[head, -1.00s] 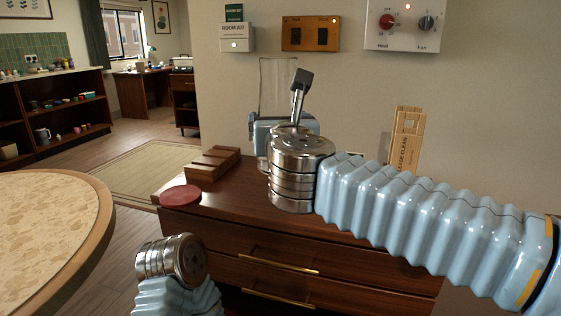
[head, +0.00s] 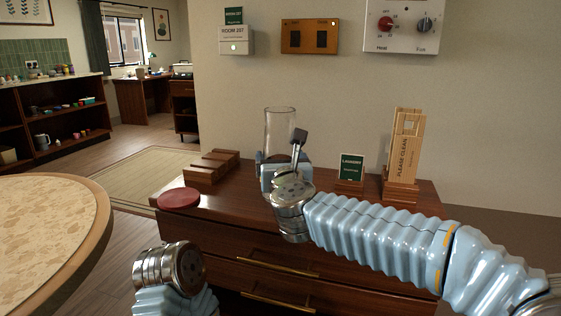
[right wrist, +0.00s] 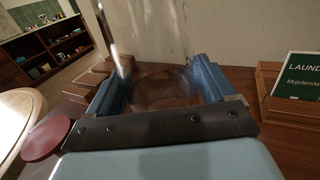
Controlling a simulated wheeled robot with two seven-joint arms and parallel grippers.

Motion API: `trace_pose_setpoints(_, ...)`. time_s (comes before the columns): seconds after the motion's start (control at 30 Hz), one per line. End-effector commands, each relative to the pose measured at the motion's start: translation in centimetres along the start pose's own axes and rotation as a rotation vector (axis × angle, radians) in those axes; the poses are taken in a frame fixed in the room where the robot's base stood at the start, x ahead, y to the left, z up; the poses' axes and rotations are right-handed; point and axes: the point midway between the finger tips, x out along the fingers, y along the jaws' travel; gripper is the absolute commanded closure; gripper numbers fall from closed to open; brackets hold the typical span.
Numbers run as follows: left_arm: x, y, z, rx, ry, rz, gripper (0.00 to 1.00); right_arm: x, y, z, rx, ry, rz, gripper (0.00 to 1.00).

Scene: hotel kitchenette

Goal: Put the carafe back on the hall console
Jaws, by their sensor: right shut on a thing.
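The clear glass carafe (head: 280,130) stands upright over the back of the dark wooden hall console (head: 240,222). My right gripper (head: 284,164) is shut on it low down; its wrist hides the carafe's lower part in the head view. In the right wrist view, the blue fingers (right wrist: 160,88) lie on either side of the carafe (right wrist: 152,35), with brown wood showing through and below the glass. I cannot tell whether its base touches the console top. Of my left arm only the metal wrist and blue sleeve show, at the bottom left.
A red round coaster (head: 179,198) and a slotted wooden rack (head: 212,166) are on the console's left. A green laundry sign (head: 351,168) and a wooden holder with door tags (head: 403,150) stand on its right. A round table (head: 45,225) is at the left.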

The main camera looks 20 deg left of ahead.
Motion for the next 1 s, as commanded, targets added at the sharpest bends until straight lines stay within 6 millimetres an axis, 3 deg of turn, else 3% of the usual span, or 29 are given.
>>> trace_pose_setpoints(0.23, 0.4, -0.2, -0.1, -0.001, 0.002, -0.001, 0.66, -0.1, 0.0, -0.1, 0.000, -0.004, 0.000, 0.84)
trace_pose_setpoints(0.27, 0.2, -0.2, -0.1, -0.001, 0.002, -0.001, 0.66, 0.0, 0.0, -0.2, 0.000, 0.000, 0.000, 0.11)
trace_pose_setpoints(0.33, 0.2, -0.2, -0.1, -0.001, 0.002, -0.001, 0.66, 0.0, 0.0, -0.1, 0.000, 0.000, 0.000, 0.01)
trace_pose_setpoints(0.67, -0.1, 0.1, 0.0, 0.001, 0.000, 0.001, 0.66, -0.2, 0.0, 0.2, 0.000, -0.001, 0.001, 0.00)
trace_pose_setpoints(1.0, 1.8, -1.3, -0.4, -0.008, 0.010, -0.008, 0.66, -7.6, 0.0, -0.1, -0.001, -0.003, 0.001, 0.00)
